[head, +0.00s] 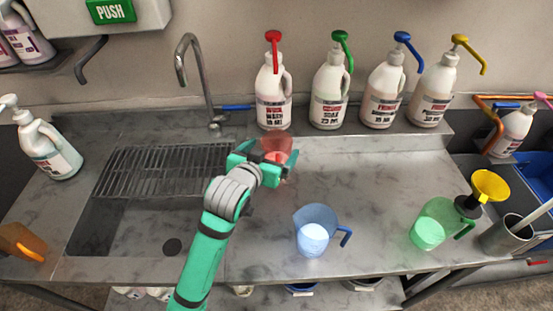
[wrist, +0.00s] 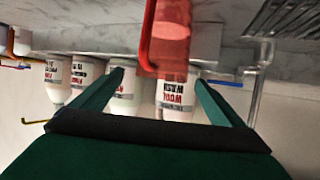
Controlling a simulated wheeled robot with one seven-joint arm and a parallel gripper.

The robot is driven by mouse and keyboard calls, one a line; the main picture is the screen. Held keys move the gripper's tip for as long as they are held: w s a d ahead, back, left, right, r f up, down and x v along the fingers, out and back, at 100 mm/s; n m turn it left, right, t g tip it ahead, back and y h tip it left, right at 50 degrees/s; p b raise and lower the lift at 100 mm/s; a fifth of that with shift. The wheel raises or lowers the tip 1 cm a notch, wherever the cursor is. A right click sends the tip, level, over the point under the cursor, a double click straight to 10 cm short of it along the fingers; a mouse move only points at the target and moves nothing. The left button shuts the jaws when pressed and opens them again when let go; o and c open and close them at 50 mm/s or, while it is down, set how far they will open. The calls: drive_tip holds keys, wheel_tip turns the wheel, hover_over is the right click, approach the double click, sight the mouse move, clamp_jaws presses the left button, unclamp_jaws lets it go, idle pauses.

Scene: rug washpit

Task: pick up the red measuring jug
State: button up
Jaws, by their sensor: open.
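The red measuring jug (head: 277,146) stands on the steel counter just right of the sink, partly hidden behind my gripper in the head view. In the wrist view, which looks upside down, the jug (wrist: 172,38) hangs from the top edge with its red handle (wrist: 147,35) to the left. My gripper (head: 263,165) is open at the jug. In the wrist view its two fingers (wrist: 160,78) are spread wide to either side of the jug's line, with the jug at the fingertips. I see no finger touching it.
Behind the jug stand several white pump bottles (head: 274,97). Counter between the jugs is clear.

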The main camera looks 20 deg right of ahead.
sight(282, 137)
drive_tip(key=x, duration=0.4)
drive_tip(key=shift+w, duration=0.4)
drive_tip(key=shift+d, duration=0.3)
drive_tip(key=shift+a, duration=0.25)
drive_tip(key=c, duration=0.7)
drive_tip(key=shift+r, duration=0.1)
drive_tip(key=c, duration=1.2)
